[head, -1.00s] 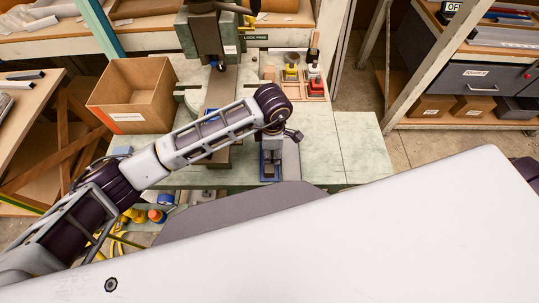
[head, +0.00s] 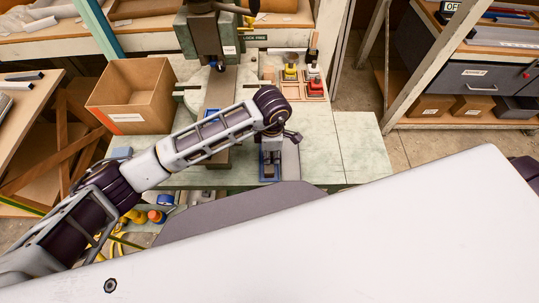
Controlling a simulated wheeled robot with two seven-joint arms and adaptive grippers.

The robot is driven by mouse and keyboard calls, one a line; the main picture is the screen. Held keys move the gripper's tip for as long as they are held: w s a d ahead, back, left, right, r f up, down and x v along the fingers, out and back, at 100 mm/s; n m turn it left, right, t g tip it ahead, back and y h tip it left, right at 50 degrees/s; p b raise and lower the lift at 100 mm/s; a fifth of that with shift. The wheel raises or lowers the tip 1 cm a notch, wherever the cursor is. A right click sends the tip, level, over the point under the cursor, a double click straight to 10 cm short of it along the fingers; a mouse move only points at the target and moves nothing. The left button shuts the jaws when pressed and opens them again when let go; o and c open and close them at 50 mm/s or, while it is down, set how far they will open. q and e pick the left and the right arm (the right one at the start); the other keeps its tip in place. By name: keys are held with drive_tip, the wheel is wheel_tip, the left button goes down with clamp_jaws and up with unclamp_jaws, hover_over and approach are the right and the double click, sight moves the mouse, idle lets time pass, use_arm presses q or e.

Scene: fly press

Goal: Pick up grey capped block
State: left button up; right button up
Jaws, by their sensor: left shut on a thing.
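My left gripper (head: 271,157) points down over a small blue tray (head: 262,175) at the front of the green-topped bench. Its jaws are closed on a small grey piece, which looks like the grey capped block (head: 270,170). The wrist and fingers hide most of the block, and I cannot tell whether it still touches the tray. My right gripper is not in view.
A press (head: 215,40) stands behind my left arm. An open cardboard box (head: 132,95) sits at the bench's left. A wooden organiser (head: 290,91) with coloured stamps lies at the back right. The bench's right part (head: 355,148) is clear.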

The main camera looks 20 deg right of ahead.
use_arm(q)
drive_tip(key=shift+r, duration=0.1)
wheel_tip(320, 180, up, 10)
drive_tip(key=shift+b, duration=0.45)
idle(0.3)
idle(0.7)
